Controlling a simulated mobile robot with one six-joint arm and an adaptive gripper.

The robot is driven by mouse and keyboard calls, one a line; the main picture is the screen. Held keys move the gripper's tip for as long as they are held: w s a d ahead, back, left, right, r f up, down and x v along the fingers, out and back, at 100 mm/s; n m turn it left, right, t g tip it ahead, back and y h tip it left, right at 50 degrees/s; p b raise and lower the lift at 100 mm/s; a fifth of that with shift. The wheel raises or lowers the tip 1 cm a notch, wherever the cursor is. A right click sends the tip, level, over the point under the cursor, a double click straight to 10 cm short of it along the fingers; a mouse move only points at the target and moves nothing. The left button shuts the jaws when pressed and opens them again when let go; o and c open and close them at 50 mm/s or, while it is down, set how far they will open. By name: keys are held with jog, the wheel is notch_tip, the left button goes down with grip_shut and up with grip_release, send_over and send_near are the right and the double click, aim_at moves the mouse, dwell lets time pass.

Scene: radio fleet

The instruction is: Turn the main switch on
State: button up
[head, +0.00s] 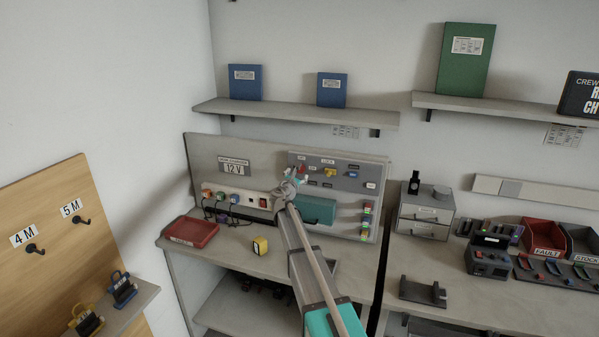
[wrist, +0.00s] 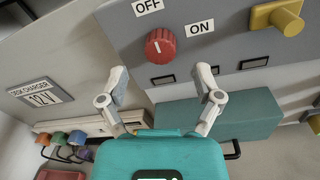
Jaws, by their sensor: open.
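The main switch is a red round knob (wrist: 160,47) on a grey panel (head: 350,176). Its white mark points up and slightly left, towards the OFF label (wrist: 147,6). The ON label (wrist: 200,27) is to its upper right. My gripper (wrist: 161,74) is open and empty, with one finger to each side of the knob's line and the knob a little beyond the fingertips. No contact shows. In the head view my gripper (head: 294,178) is in front of the panel's left part and partly covers the knob area.
A yellow handle (wrist: 277,16) sticks out right of the knob. A teal box (wrist: 225,116) is below the panel. The 12 V desk charger sign (wrist: 40,94) is at left, with coloured plugs (wrist: 60,138) below it.

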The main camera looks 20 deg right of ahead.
aim_at(301, 169)
jog(key=shift+x, duration=1.9)
jog(key=shift+c, duration=0.3)
grip_shut()
jog(key=shift+m, duration=0.5)
jog(key=m+h+b, duration=0.1)
jog(key=m, duration=1.6)
jog(key=shift+f+m, duration=0.2)
jog(key=shift+m, duration=0.1)
